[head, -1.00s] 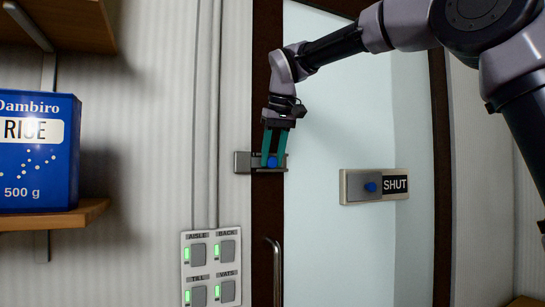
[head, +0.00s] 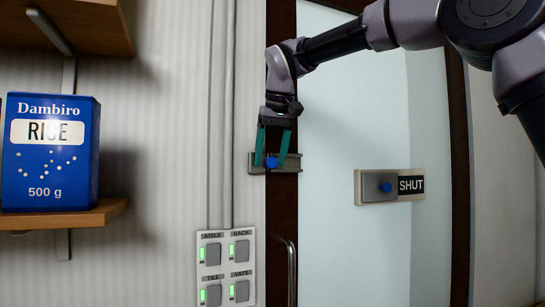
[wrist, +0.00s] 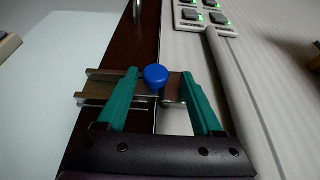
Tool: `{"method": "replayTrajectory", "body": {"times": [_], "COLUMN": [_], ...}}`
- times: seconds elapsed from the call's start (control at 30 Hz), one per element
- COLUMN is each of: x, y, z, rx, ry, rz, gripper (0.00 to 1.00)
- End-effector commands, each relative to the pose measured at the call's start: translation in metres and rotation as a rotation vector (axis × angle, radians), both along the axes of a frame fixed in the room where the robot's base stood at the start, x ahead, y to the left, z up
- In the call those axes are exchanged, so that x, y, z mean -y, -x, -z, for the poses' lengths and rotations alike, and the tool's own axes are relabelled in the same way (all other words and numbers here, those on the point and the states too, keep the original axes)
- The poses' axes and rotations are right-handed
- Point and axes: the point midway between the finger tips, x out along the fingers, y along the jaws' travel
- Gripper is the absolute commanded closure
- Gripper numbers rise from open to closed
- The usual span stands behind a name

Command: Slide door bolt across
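The door bolt (head: 290,162) is a grey metal rail on the dark brown door edge strip, reaching left onto the striped wall. Its blue knob (head: 271,162) stands left of the rail's middle. My gripper (head: 271,163) is over it, fingers pointing down, one green finger on each side of the knob. In the wrist view, the blue knob (wrist: 156,76) sits between the open fingers with a gap visible on both sides. A metal piece of the bolt (wrist: 174,88) shows right of the knob, partly hidden by a finger.
A grey plate with a blue knob (head: 386,187) and a "SHUT" label (head: 411,184) is on the pale door (head: 340,120). A door handle (head: 290,270) and a switch panel (head: 226,266) are below. A rice box (head: 50,155) stands on a shelf (head: 110,212) at left.

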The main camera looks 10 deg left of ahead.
Motion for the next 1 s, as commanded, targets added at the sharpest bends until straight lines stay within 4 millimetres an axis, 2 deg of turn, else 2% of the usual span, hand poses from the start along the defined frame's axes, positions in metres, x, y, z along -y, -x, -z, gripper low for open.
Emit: {"method": "replayTrajectory", "body": {"times": [0.27, 0.7, 0.8, 1.0], "x": [0.002, 0.019, 0.022, 0.024], "y": [0.001, 0.026, 0.03, 0.033], "z": [-0.006, -0.079, -0.091, -0.099], "rx": [0.0, 0.001, 0.001, -0.001], "ry": [0.0, -0.001, 0.0, 0.001], "rz": [0.001, 0.001, 0.0, 0.0], "gripper": [0.32, 0.32, 0.32, 0.32]}}
